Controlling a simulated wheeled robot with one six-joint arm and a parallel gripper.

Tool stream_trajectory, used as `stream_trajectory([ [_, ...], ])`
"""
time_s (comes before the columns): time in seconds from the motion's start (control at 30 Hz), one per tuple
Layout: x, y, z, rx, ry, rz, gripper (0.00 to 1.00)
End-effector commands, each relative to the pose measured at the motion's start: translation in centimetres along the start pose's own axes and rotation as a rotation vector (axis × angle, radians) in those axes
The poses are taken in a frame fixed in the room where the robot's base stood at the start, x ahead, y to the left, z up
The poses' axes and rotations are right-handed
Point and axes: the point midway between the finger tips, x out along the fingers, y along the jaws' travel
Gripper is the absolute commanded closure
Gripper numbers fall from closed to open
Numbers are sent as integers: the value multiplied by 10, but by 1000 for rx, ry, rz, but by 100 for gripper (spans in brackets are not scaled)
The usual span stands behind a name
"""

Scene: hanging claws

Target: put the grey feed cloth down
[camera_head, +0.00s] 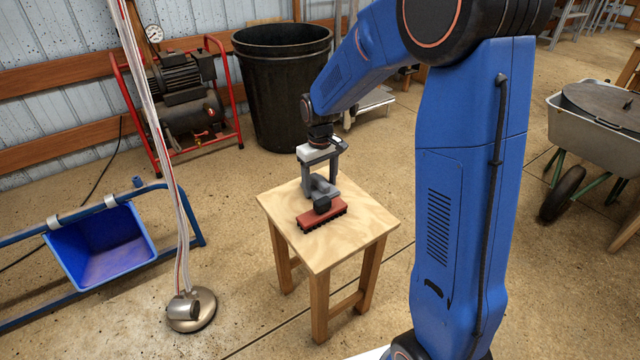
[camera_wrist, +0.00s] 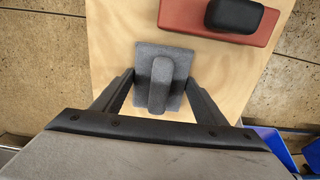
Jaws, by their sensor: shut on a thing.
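The grey feed cloth (camera_head: 321,187) is at the small wooden table (camera_head: 285,205), behind the red brush. In the wrist view the cloth (camera_wrist: 150,54) is a flat grey square with a raised ridge in its middle. My gripper (camera_head: 321,179) points down over the table with its fingers on either side of the ridge. In the wrist view my gripper (camera_wrist: 158,92) is shut on the cloth. The cloth looks at or just above the tabletop; I cannot tell whether it rests fully on it.
A red brush (camera_head: 318,218) with black bristles and a black grip lies on the table just in front of the cloth. Bare wood shows on both sides. A blue bin (camera_head: 100,245), a hose stand (camera_head: 191,312), a black barrel (camera_head: 283,90) and a wheelbarrow (camera_head: 590,120) stand around.

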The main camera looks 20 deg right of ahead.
Motion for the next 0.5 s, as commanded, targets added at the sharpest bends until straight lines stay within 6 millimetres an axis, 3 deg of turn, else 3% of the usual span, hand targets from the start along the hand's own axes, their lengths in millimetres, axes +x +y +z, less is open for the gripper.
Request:
stream_trajectory([
  [0.5,9,0,0,0,2,0,55],
])
